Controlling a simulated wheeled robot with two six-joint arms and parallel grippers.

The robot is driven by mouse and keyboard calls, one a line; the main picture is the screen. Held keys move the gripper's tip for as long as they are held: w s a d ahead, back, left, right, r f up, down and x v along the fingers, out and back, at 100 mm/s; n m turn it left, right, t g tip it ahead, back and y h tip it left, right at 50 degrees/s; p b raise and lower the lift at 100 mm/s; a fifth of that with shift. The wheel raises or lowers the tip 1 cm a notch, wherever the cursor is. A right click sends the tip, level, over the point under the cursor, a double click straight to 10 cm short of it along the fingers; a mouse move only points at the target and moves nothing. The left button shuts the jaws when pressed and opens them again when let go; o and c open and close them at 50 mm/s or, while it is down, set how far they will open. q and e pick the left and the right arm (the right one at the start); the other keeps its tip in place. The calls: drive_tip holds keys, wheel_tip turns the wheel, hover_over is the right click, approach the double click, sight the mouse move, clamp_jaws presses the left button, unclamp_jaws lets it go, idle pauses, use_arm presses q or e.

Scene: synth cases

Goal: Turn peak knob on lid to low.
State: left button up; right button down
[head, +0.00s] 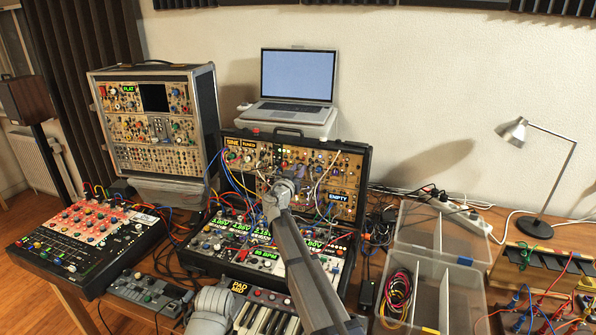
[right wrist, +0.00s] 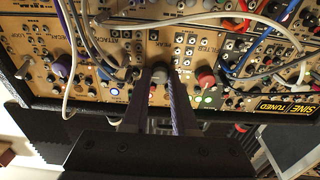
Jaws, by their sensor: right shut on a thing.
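The open case's upright lid (head: 345,170) stands in the middle of the head view, full of tan modules, knobs and patch cables. My right arm reaches up to it, and its wrist hides the fingertips there. In the right wrist view, my right gripper (right wrist: 160,78) is shut on a grey knob (right wrist: 158,68) on the lid's tan panel, with a finger on each side. The lid looks upside down in that view. The knob's pointer and the markings around it are too small or covered to read.
A red knob (right wrist: 206,77) sits close beside the gripped knob, and a white cable (right wrist: 68,80) hangs nearby. A laptop (head: 297,75) stands behind the lid. Patch cables droop over the case's lower panels. Clear plastic bins (head: 443,240) stand to the right.

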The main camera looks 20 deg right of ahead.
idle(0.4)
drive_tip(key=n, duration=0.5)
drive_tip(key=n+y, duration=0.1)
drive_tip(key=n, duration=0.4)
drive_tip(key=shift+r+p, duration=0.1)
drive_tip(key=shift+p, duration=0.3)
drive_tip(key=n+y, duration=0.1)
drive_tip(key=n, duration=0.3)
drive_tip(key=shift+n+p, duration=0.3)
drive_tip(key=shift+p, duration=0.1)
drive_tip(key=shift+n+p, duration=0.35)
drive_tip(key=shift+n, duration=1.75)
drive_tip(key=c, duration=0.7)
unclamp_jaws()
drive_tip(key=shift+s, duration=0.15)
